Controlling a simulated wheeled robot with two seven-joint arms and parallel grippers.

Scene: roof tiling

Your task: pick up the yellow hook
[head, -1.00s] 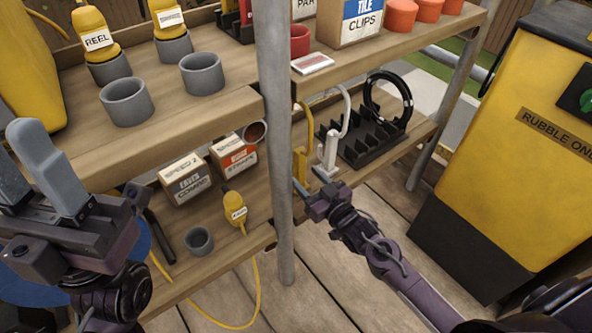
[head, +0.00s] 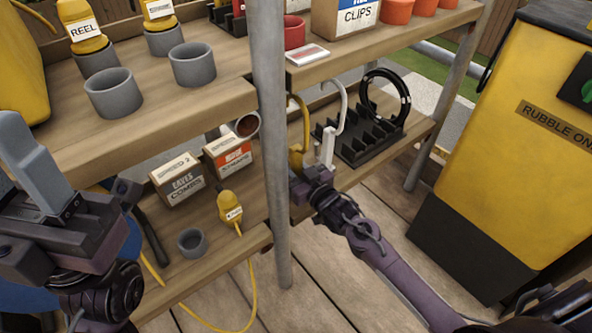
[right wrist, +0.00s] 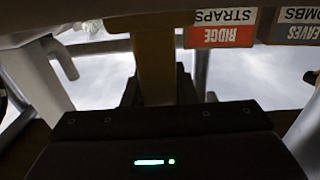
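The yellow hook (head: 305,122) stands upright on the lower right shelf, just right of the grey pole, its curved top rising above my right gripper. My right gripper (head: 300,170) is at the hook's lower part. In the right wrist view the hook's shaft (right wrist: 155,62) stands between the two dark fingers, close to both; whether they press on it I cannot tell. A white hook (head: 328,145) stands close on the right. My left gripper (head: 25,165) is at the left edge, fingers apart and empty, partly cut off.
A black rack (head: 365,143) with a black ring (head: 386,98) stands right of the hooks. The grey pole (head: 272,150) is close to my right gripper's left. The upper shelf (head: 130,140) overhangs. A yellow rubble bin (head: 500,140) stands at right.

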